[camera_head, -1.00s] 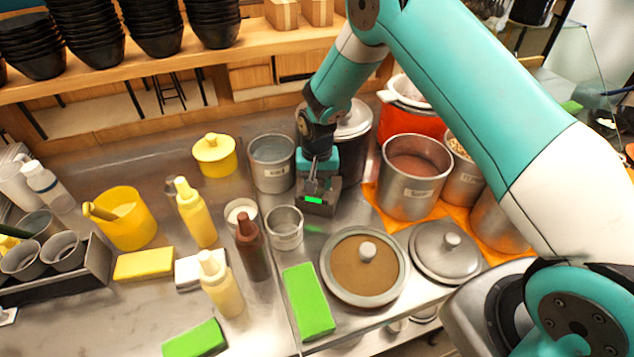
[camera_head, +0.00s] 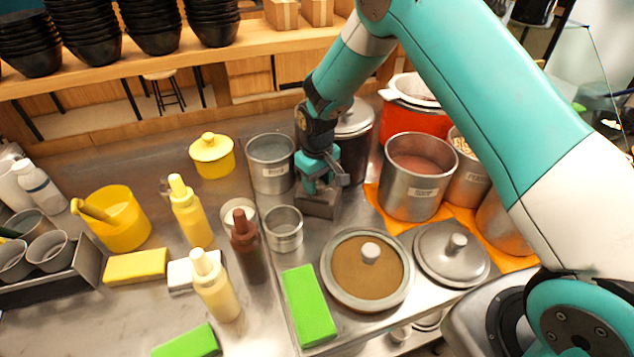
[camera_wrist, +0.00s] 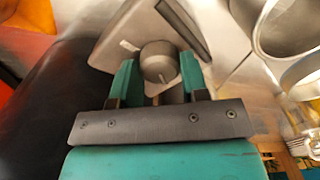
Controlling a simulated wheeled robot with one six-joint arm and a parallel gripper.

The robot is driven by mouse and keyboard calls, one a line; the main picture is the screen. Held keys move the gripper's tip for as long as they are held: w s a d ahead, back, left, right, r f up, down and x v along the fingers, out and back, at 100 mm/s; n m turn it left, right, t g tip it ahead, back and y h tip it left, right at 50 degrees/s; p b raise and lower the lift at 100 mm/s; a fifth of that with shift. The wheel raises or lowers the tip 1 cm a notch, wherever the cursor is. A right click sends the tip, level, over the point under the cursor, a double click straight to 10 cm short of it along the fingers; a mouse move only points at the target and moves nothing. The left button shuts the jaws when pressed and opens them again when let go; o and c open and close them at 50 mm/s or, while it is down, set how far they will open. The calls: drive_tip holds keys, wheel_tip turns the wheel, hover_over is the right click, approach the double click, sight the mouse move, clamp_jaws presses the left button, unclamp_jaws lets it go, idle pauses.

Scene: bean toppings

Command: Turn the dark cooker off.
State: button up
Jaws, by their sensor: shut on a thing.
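The dark cooker (camera_head: 357,152) stands behind my arm in the head view, with a metal lid; my arm hides part of it. Its black side fills the left of the wrist view (camera_wrist: 50,95). Its grey control box (camera_head: 319,205) sticks out at the front, and its display strip looks dark (camera_wrist: 182,24). A round grey knob (camera_wrist: 160,62) with a pointer mark is on the box. My gripper (camera_head: 318,183) is down at the box. In the wrist view its teal fingers (camera_wrist: 158,80) are shut on the knob from both sides.
A steel pot (camera_head: 271,163) and a small steel cup (camera_head: 284,229) stand close left of the control box. A pot of red-brown contents (camera_head: 411,203) stands on the right, near an orange-red cooker (camera_head: 407,118). A lidded brown pot (camera_head: 337,285) is in front.

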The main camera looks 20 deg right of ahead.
idle(0.3)
drive_tip(key=o, duration=0.9)
drive_tip(key=shift+o, duration=0.2)
drive_tip(key=shift+r, duration=0.15)
wheel_tip(320, 180, up, 17)
drive_tip(key=b, duration=0.3)
drive_tip(key=shift+r, duration=0.1)
